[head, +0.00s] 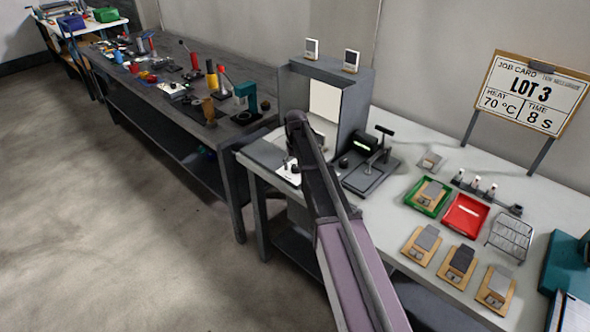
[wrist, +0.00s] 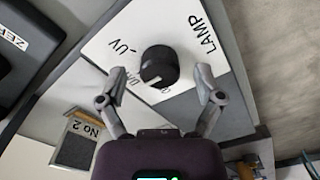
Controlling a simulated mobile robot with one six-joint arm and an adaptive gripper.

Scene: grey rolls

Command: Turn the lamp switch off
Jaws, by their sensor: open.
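The lamp switch is a black round knob (wrist: 159,66) on a white panel (wrist: 186,28) printed "UV" and "LAMP". Smaller lettering beside the knob is partly covered and upside down. I cannot tell which setting the knob points to. My gripper (wrist: 160,76) is open in the wrist view, with one finger on each side of the knob and gaps between them and it. In the head view my arm reaches to the white panel (head: 287,174) at the left end of the light bench, and the fingers are hard to make out.
A grey booth (head: 351,103) stands behind the panel. A black device with a lever (head: 368,165) is right of my arm. Green (head: 427,197) and red (head: 465,216) trays and several tan boards lie farther right. A small "No 2" piece (wrist: 78,142) lies left of my gripper.

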